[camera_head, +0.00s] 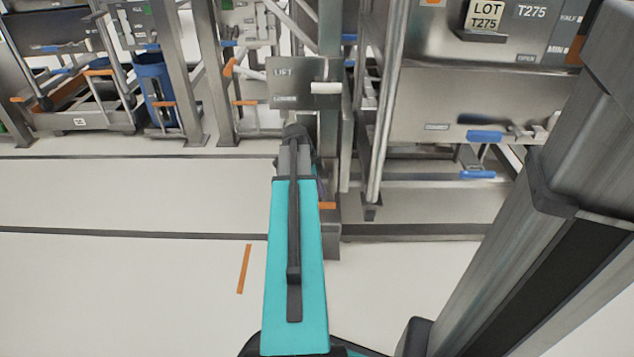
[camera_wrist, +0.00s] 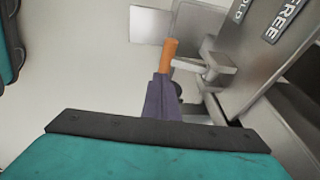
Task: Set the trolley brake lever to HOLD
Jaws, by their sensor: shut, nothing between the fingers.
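The brake lever has an orange grip (camera_wrist: 169,55) on a pale metal rod that runs right to a metal block (camera_wrist: 218,72). A plate beside it carries a FREE label (camera_wrist: 285,20) and, farther left, a partly cut-off label ending in "OLD" (camera_wrist: 238,10). I cannot tell which label the lever points to. My gripper (camera_wrist: 164,84) is shut and empty, its dark purple fingers at the near end of the orange grip; touching or just apart, I cannot tell. In the head view the orange grip (camera_head: 327,206) shows low beside my teal arm, which hides most of the gripper.
A LIFT/LOWER panel (camera_head: 295,83) with a white handle stands just beyond my arm. At right is a metal bin (camera_head: 475,110) with blue handles. Steel posts (camera_head: 388,100) stand close by. The pale floor at left (camera_head: 130,280) is clear, except for an orange strip (camera_head: 244,268).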

